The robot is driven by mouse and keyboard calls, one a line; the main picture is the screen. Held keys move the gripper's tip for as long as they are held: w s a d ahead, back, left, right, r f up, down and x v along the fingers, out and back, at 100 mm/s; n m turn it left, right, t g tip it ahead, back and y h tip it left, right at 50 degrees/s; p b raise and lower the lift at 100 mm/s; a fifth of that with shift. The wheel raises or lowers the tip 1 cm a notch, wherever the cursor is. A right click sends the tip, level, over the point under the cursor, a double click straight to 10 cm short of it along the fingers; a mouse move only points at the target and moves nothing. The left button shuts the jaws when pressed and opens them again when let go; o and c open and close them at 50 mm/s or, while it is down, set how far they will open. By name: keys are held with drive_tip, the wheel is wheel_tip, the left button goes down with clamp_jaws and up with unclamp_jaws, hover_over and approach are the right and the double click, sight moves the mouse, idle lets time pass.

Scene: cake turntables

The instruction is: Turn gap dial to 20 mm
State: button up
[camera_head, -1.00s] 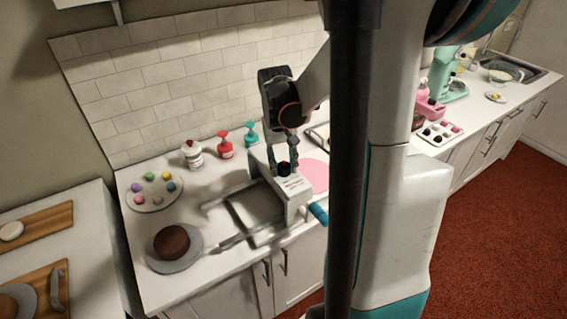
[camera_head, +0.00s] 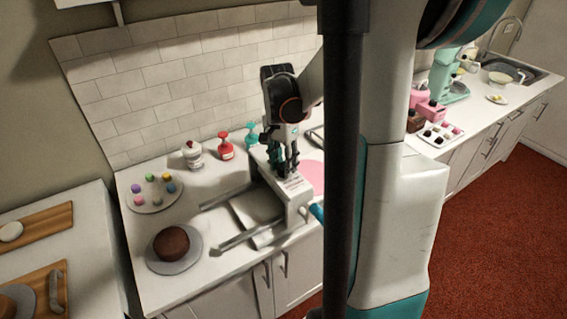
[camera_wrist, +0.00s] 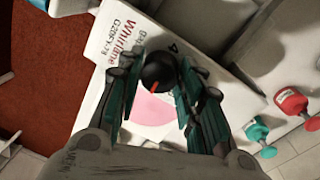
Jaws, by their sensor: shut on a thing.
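The gap dial (camera_wrist: 158,71) is a round black knob with a red pointer line, on the white housing of a sheeter machine (camera_head: 297,205). My gripper (camera_wrist: 162,80) is shut on the dial, with teal-lined fingers on either side of it. In the head view my gripper (camera_head: 288,165) comes down from above onto the machine's top, and its fingers hide the dial. In the wrist view the pointer runs toward the lower left of the knob. A "4" and the word "gap" show beside it; the other scale marks are hidden or unreadable.
A chocolate cake (camera_head: 171,243) on a grey turntable is left of the machine. A palette of coloured blobs (camera_head: 154,193), a white bottle (camera_head: 192,154), a red pump bottle (camera_head: 225,146) and a teal one (camera_head: 251,136) stand behind. A pink disc (camera_head: 313,176) lies beyond the machine.

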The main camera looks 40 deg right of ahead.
sight(281, 164)
drive_tip(key=shift+m, duration=0.6)
drive_tip(key=o, duration=1.1)
drive_tip(key=r, duration=0.8)
drive_tip(key=w+r, duration=0.1)
drive_tip(key=r, duration=0.3)
